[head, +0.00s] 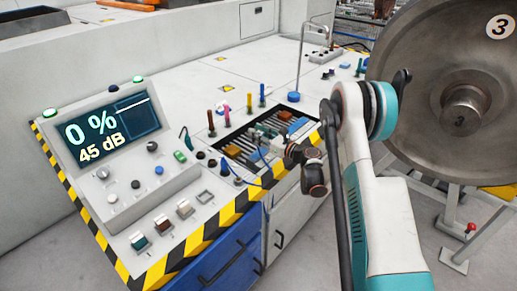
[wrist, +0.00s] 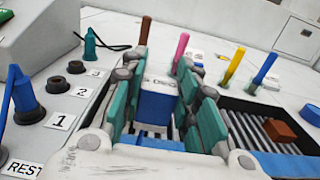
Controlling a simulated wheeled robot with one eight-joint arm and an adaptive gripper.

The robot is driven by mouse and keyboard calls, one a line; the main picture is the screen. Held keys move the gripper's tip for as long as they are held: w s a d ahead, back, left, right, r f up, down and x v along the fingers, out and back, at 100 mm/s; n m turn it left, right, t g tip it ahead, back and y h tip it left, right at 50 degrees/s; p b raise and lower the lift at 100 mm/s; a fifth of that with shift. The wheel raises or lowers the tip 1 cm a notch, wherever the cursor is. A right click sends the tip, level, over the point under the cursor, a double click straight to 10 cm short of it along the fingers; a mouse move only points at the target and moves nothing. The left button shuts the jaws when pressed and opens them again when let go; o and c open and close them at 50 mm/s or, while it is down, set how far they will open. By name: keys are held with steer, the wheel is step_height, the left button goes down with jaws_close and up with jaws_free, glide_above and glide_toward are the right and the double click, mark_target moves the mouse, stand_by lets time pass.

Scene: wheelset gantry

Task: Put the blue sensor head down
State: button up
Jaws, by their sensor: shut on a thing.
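My gripper (wrist: 163,78) has teal pads and is shut on the blue sensor head (wrist: 156,105), a blue block with a pale lettered top. They are over the dark slatted tray (wrist: 245,128); I cannot tell whether the head touches the slats. In the head view my gripper (head: 274,148) is over the right half of the bench top, and the head is partly hidden there. A blue plug (wrist: 24,103) with a blue cable stands in the socket beside label 1.
Empty sockets (wrist: 60,86) carry labels 2 and 3. A teal plug (wrist: 90,45) stands behind them. Brown, pink and yellow pegs (wrist: 233,66) stand behind the tray, and an orange-brown block (wrist: 279,130) lies in it. A large steel wheel (head: 425,75) is close to my arm.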

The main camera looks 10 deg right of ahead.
steer(key=shift+f+b, duration=0.9)
steer(key=shift+f, duration=1.85)
steer(key=shift+r, duration=0.1)
steer(key=o, duration=1.1)
steer(key=shift+o, duration=0.2)
